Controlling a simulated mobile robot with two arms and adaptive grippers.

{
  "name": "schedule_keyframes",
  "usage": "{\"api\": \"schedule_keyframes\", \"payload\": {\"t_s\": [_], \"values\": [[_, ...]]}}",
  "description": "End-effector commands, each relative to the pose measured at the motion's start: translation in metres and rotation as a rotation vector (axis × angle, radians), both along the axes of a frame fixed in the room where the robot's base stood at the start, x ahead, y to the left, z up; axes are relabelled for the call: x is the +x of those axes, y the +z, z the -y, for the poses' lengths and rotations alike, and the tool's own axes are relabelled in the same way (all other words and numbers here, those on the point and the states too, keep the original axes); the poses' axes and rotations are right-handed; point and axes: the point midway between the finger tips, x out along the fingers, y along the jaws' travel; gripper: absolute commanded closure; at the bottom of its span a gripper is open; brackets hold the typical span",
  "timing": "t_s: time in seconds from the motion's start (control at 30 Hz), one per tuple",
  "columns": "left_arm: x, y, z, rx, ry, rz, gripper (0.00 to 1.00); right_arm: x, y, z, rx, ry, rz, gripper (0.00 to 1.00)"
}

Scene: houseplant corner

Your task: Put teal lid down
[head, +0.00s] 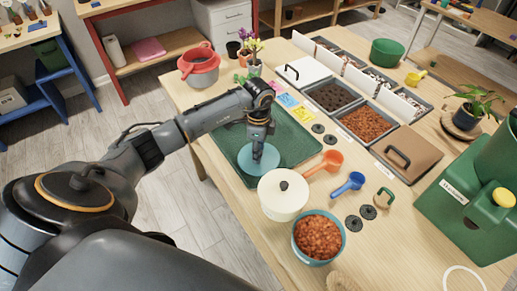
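The teal lid (248,168) is a round disc over the front part of the dark green tray (291,148) on the wooden table. My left gripper (257,156) points down at the lid's middle, its fingers close together there; it looks shut on the lid's knob, which the fingers hide. I cannot tell whether the lid touches the tray or hangs just above it. A teal bowl (298,240) full of reddish-brown pebbles stands uncovered nearer the table's front. My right gripper is not in view.
A cream lidded pot (283,199) stands close to the lid's lower right. An orange scoop (324,164) and a blue scoop (348,184) lie right of it. Bins of soil and pebbles (366,122) line the back.

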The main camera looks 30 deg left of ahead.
Motion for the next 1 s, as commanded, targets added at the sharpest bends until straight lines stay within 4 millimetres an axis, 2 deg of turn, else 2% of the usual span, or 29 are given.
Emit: {"api": "schedule_keyframes", "payload": {"t_s": [0.2, 0.37, 0.8, 1.0], "values": [[0.0, 0.001, 0.0, 0.0, 0.0, 0.0, 0.56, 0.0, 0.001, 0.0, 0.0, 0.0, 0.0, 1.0], [0.001, 0.014, -0.001, 0.001, 0.0, 0.004, 0.56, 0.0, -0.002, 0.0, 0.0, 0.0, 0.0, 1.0], [0.001, 0.102, 0.0, 0.001, -0.001, 0.004, 0.56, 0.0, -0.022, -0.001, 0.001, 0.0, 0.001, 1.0], [0.0, 0.121, 0.0, 0.0, 0.001, 0.001, 0.56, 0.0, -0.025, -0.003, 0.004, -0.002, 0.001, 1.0]]}}
